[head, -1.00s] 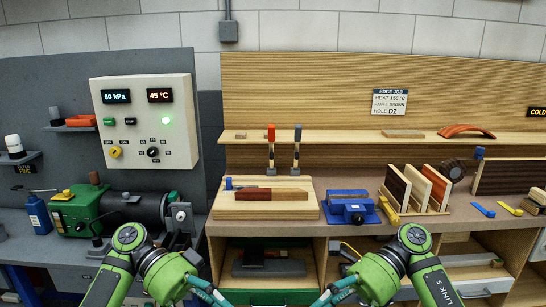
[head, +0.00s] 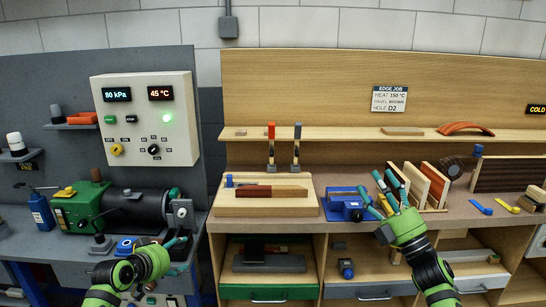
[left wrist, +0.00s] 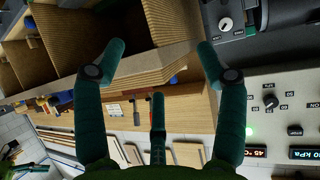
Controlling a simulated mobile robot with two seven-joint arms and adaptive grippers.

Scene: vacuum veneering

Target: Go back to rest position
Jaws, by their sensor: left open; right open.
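My left gripper (head: 182,255) is at the lower left of the head view, in front of the grey machine bench. Its teal fingers are spread and empty; they also show spread in the left wrist view (left wrist: 160,52). My right gripper (head: 378,183) points up over the wooden workbench, in front of the panel rack. Its fingers are apart and I see nothing held between them.
A wooden board (head: 300,207) carries a brown-edged piece (head: 272,191). A control box (head: 145,120) reads 80 kPa and 45 °C. A green and black machine (head: 125,208) stands left. Panels stand in a rack (head: 437,207). Open shelves (head: 318,262) lie below the bench.

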